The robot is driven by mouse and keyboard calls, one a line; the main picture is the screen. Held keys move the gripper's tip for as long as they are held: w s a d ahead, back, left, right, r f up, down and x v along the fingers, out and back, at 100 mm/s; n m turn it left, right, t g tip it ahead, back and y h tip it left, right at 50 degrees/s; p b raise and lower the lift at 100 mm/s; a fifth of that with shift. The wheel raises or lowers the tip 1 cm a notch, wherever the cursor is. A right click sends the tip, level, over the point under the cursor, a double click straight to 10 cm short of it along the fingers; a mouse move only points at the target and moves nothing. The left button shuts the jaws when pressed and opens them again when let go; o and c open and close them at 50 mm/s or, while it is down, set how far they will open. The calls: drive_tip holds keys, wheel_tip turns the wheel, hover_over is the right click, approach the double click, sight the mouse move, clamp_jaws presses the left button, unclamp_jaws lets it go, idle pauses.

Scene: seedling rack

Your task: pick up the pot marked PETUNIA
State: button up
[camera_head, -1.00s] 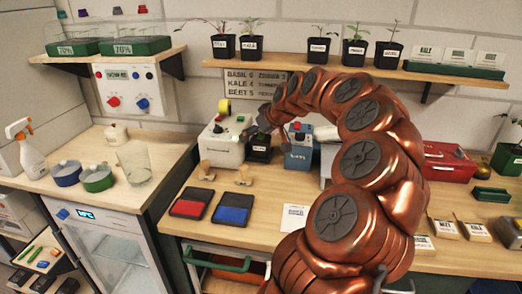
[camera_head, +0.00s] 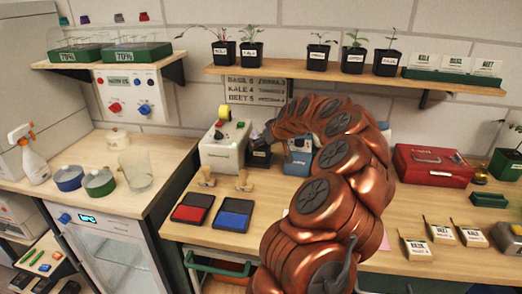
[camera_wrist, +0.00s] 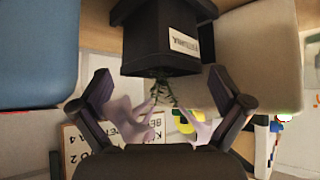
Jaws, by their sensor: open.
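A black square pot (camera_head: 260,158) stands on the bench at the back, beside a white box-shaped device. In the wrist view the pot (camera_wrist: 150,45) appears upside down, its leafy seedling (camera_wrist: 163,92) pointing down the picture. Its white label (camera_wrist: 184,43) is blurred but seems to read PETUNIA. My gripper (camera_wrist: 162,86) is open, with one finger on each side of the seedling. The pot body lies just beyond the fingertips, and I cannot tell if they touch it. In the head view my gripper (camera_head: 262,138) is small, close above the pot and partly hidden by my arm.
The white device (camera_head: 223,148) is close on the pot's left; a blue container (camera_head: 297,163) is on its right. Several potted seedlings stand on the shelf (camera_head: 300,70) above. Red and blue stamp pads (camera_head: 233,212) lie in front, with two wooden stamps (camera_head: 207,177).

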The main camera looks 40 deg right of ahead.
drive_tip(key=shift+w+d+f, duration=0.1)
drive_tip(key=shift+w+f, duration=0.3)
drive_tip(key=shift+f, duration=0.15)
drive_tip(key=c, duration=1.1)
drive_tip(key=shift+r, duration=0.2)
